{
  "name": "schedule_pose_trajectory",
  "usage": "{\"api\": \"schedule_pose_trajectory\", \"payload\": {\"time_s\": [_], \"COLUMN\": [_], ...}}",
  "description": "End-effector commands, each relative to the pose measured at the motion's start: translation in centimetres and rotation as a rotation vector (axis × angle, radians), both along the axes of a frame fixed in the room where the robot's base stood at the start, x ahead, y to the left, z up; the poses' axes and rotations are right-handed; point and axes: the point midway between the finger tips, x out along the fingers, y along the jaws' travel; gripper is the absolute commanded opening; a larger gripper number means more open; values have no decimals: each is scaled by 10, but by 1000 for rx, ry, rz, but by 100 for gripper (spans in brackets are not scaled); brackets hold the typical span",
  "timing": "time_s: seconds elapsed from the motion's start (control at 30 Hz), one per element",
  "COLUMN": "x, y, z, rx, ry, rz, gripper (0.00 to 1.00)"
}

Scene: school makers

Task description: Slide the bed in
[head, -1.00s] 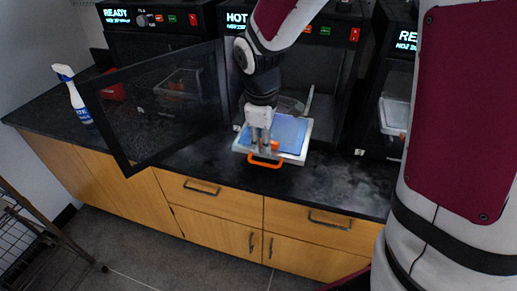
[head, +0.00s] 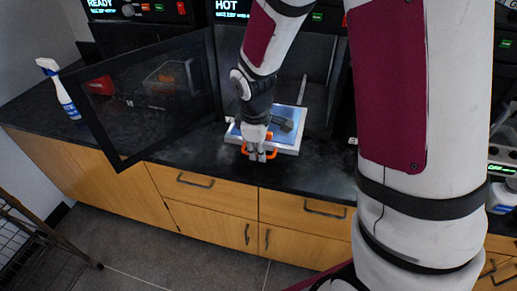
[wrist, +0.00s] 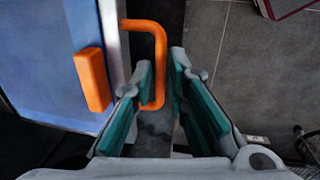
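The bed is a blue plate in a pale frame (head: 289,146), sticking out of the open middle printer above the counter. An orange handle (head: 273,153) is on its front edge; the handle (wrist: 157,40) and the blue bed (wrist: 45,70) also show in the wrist view. A small orange block (wrist: 91,79) lies on the bed near that edge. My gripper (head: 257,157) is at the handle, pointing down.
The printer's dark glass door (head: 145,100) stands open to the left. A spray bottle (head: 60,90) stands on the black counter (head: 190,158) at far left. Other printers flank this one. Wooden drawers (head: 207,190) are below. A wire rack (head: 35,245) stands at lower left.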

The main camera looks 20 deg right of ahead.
Motion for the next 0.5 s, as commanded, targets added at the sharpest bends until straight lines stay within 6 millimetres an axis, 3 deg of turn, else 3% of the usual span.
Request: {"api": "schedule_pose_trajectory", "payload": {"time_s": [0.33, 0.5], "x": [1, 12], "y": [-1, -9], "z": [0, 0], "rx": [0, 0], "ry": [0, -1], "rz": [-1, -3], "gripper": [0, 0]}}
